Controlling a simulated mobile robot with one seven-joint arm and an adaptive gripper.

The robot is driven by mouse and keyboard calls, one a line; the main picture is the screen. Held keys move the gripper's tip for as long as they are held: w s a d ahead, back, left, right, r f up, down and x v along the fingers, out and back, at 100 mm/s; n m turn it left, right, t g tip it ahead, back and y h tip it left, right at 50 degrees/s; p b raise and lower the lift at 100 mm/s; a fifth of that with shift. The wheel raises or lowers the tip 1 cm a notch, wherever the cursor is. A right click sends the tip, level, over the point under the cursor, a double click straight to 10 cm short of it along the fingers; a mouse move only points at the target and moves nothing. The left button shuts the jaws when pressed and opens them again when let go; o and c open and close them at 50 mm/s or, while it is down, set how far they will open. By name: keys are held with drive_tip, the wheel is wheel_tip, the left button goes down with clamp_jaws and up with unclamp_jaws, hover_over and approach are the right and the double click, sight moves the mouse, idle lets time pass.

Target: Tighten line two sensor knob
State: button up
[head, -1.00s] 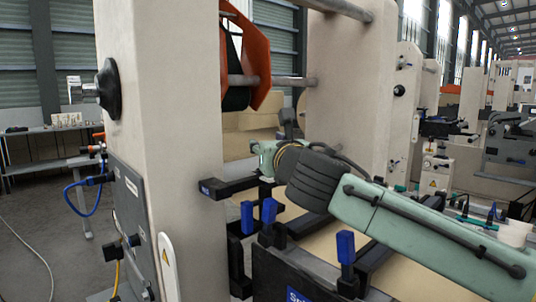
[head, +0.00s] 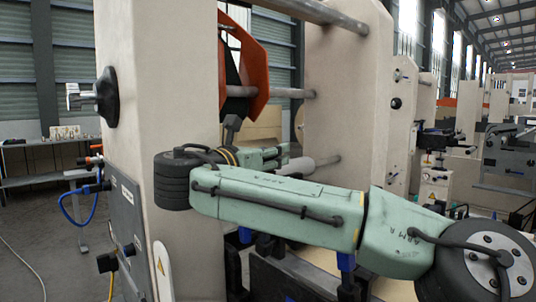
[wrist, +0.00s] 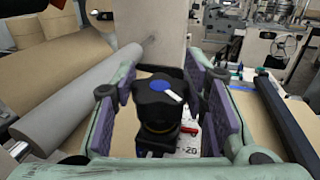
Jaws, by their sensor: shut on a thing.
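A black lobed knob (wrist: 160,103) with a blue cap and a white pointer mark stands in the middle of the wrist view. The pointer is toward the lower right of the cap. My gripper (wrist: 163,90) is shut on the knob, with purple-padded fingers on its left and right. The knob's base and the white marked plate (wrist: 188,143) under it are partly hidden.
A grey roller (wrist: 75,95) runs left of my gripper, beside brown kraft paper. A dark bar (wrist: 283,115) lies to the right. In the head view, a beige upright (head: 150,75) with a black handwheel (head: 107,97) stands at the left, and an orange guard (head: 253,75) is above my arm.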

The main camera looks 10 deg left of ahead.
drive_tip(key=shift+r+m+g+h, duration=0.4)
drive_tip(key=shift+m+h, duration=0.2)
drive_tip(key=shift+h, duration=0.3)
drive_tip(key=o, duration=0.9)
drive_tip(key=shift+s, duration=0.1)
drive_tip(key=shift+o, duration=1.4)
drive_tip(key=shift+f, duration=0.2)
wheel_tip(320, 180, up, 10)
